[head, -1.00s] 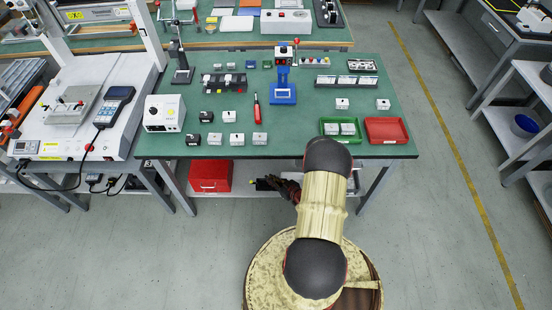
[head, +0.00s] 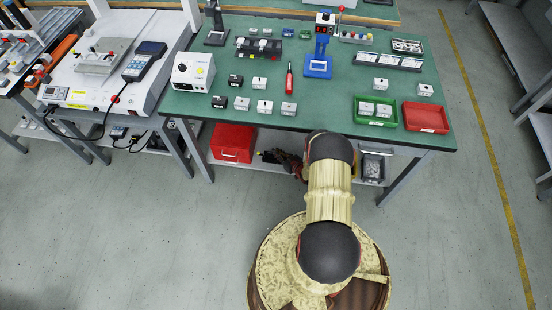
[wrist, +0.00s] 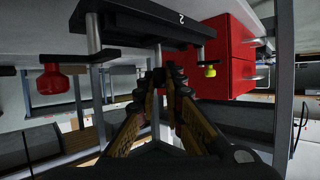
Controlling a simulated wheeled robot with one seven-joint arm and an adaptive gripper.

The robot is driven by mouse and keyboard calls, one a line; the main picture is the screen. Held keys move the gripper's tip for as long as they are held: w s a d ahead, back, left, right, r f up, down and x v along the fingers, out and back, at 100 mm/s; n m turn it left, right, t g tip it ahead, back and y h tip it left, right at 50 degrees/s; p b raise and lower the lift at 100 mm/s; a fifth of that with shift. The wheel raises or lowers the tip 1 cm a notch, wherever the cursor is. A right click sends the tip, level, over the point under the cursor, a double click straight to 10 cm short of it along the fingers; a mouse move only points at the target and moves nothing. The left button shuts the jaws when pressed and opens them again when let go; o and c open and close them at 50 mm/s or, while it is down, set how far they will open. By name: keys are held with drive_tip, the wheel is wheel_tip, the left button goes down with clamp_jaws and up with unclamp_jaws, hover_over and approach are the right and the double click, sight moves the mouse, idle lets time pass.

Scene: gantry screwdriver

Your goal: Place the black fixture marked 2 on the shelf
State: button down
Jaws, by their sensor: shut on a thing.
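The black fixture marked 2 (wrist: 150,25) crosses the top of the wrist view, with metal posts, a red knob (wrist: 52,80) and a yellow knob (wrist: 210,70). My gripper (wrist: 160,78) is shut on a part of the fixture; the exact contact is dark and hard to see. In the head view my gripper (head: 287,162) is low, at the front edge of the lower shelf (head: 203,160) under the green table, and a dark piece of the fixture (head: 268,156) with a yellow tip shows beside it. My arm hides much of that area.
A red box (head: 233,142) stands on the lower shelf to the left; it also shows close by in the wrist view (wrist: 228,55). A grey bin (head: 373,166) is to the right. The green tabletop (head: 230,122) with small blocks and trays lies above. Table legs flank the shelf.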

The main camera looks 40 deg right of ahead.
drive_tip(key=shift+w+f+b, duration=0.3)
drive_tip(key=shift+w+f, duration=0.2)
drive_tip(key=shift+w, duration=0.05)
drive_tip(key=f, duration=0.1)
drive_tip(key=f+b, duration=0.2)
drive_tip(key=shift+w+f, duration=0.3)
drive_tip(key=shift+f, duration=0.05)
drive_tip(key=shift+r, duration=0.1)
drive_tip(key=c, duration=1.9)
unclamp_jaws()
drive_tip(key=shift+s+f, duration=0.1)
drive_tip(key=shift+f, duration=0.1)
drive_tip(key=shift+r, duration=0.1)
drive_tip(key=p+v, duration=0.4)
drive_tip(key=v, duration=0.8)
